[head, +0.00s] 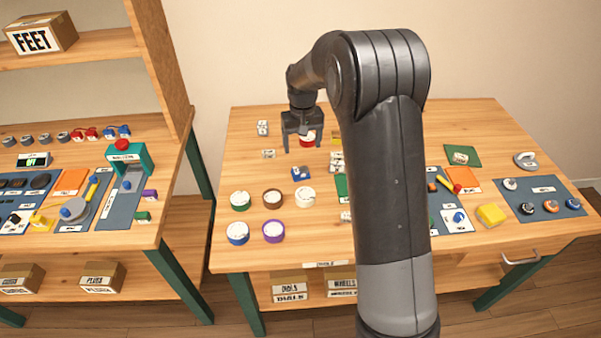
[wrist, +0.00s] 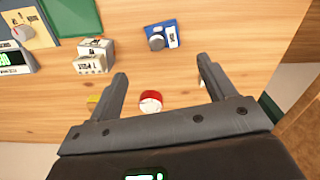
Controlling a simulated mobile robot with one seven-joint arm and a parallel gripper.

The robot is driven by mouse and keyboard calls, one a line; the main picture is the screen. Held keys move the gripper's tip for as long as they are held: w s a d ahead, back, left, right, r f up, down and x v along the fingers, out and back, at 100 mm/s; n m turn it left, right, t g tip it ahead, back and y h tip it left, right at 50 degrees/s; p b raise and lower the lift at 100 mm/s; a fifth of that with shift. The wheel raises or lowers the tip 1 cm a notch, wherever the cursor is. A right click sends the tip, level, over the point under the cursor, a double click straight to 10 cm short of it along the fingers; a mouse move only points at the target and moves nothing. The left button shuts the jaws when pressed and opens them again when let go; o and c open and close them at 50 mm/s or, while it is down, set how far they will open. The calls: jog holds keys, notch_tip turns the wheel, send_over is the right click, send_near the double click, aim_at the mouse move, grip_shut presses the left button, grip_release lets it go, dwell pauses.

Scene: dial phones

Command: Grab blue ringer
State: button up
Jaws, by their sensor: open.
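A small blue block with a white label and a grey round part, which looks like the blue ringer (head: 301,174), lies on the right-hand table in the head view. In the wrist view the blue ringer (wrist: 172,36) lies beyond the fingertips, near the top middle. My gripper (head: 303,148) is open and points down over the back part of the table, farther back than the blue ringer. In the wrist view my gripper (wrist: 163,70) has its fingers spread with nothing held. Its height above the table is hard to tell.
A red and white round piece (wrist: 150,102) shows between the fingers, near the palm. Pale labelled blocks (wrist: 94,56) stand left of the ringer in the wrist view. Bare wood surrounds the ringer.

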send_over(301, 169)
jog(key=f, duration=0.5)
jog(key=shift+d+f, duration=0.2)
jog(key=f, duration=0.5)
jog(key=shift+s+a+f, duration=0.1)
jog(key=shift+a, duration=0.15)
jog(key=c, duration=1.2)
